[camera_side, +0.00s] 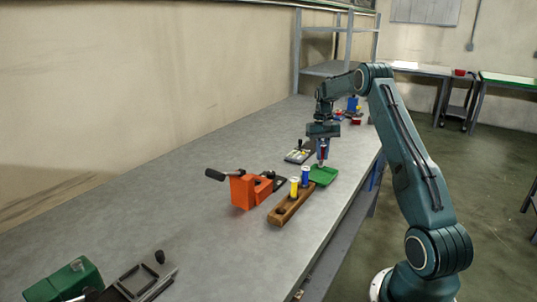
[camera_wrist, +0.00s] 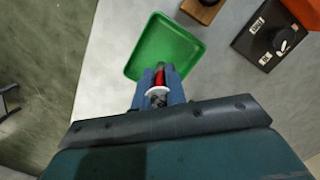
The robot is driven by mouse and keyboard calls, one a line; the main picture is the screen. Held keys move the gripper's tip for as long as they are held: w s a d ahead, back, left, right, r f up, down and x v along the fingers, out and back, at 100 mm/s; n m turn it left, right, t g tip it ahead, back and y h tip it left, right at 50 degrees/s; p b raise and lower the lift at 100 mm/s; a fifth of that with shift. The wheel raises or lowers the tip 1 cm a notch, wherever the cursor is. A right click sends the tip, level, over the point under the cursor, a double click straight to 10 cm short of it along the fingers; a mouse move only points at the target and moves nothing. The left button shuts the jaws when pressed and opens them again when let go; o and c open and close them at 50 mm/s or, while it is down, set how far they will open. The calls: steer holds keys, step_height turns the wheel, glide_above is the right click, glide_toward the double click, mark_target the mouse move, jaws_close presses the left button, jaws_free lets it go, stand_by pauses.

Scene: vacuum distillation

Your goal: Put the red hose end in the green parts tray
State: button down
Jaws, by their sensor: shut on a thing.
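The green parts tray (camera_side: 323,175) lies on the grey bench near its right edge, and looks empty where it shows in the wrist view (camera_wrist: 165,42). My gripper (camera_side: 322,150) is above the tray, pointing down. In the wrist view my gripper (camera_wrist: 159,80) is shut on the red hose end (camera_wrist: 160,77), which has a white ring at its near end. The hose end's lower tip is at or just above the tray in the side view; I cannot tell whether it touches. The blue fingers hide part of it.
A wooden rack (camera_side: 284,210) holds a yellow hose end (camera_side: 294,187) and a blue hose end (camera_side: 305,177) in front of the tray. An orange block with a handle (camera_side: 243,191) stands to the left.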

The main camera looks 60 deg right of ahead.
mark_target(321, 162)
steer(key=shift+f, duration=2.05)
steer(key=shift+f, duration=0.1)
steer(key=c, duration=1.4)
jaws_free()
steer(key=shift+c, duration=0.2)
step_height(321, 162, up, 12)
steer(key=w+d, duration=0.1)
steer(key=shift+d, duration=0.15)
steer(key=shift+w, duration=0.1)
